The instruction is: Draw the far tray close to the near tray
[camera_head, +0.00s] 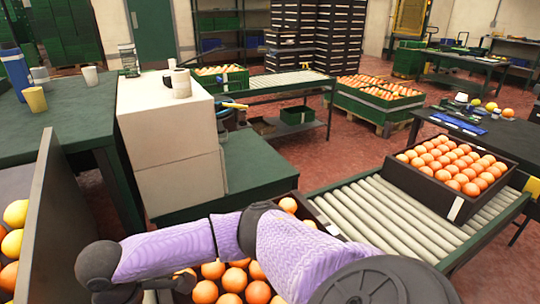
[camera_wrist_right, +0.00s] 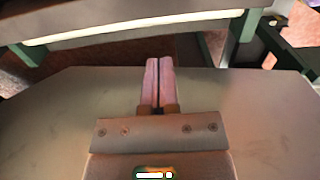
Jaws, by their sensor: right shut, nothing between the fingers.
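The far tray (camera_head: 424,190), dark and filled with oranges, sits on the right part of the roller conveyor. The near tray (camera_head: 322,215), also dark and holding oranges, lies at the conveyor's near end, partly hidden behind my purple-sleeved right arm. A gap of bare rollers separates the trays. My right arm reaches across the near tray to the lower left, with its wrist near the bottom edge, away from the far tray. In the right wrist view my right gripper (camera_wrist_right: 158,66) is shut and empty above a plain grey surface. My left gripper is out of view.
Bare rollers (camera_head: 375,215) lie between the trays. A pale box stack (camera_head: 168,135) stands beside a green table (camera_head: 60,115) with cups. A dark-walled bin (camera_head: 45,215) with yellow and orange fruit is at the left edge. Another table (camera_head: 500,135) stands behind the far tray.

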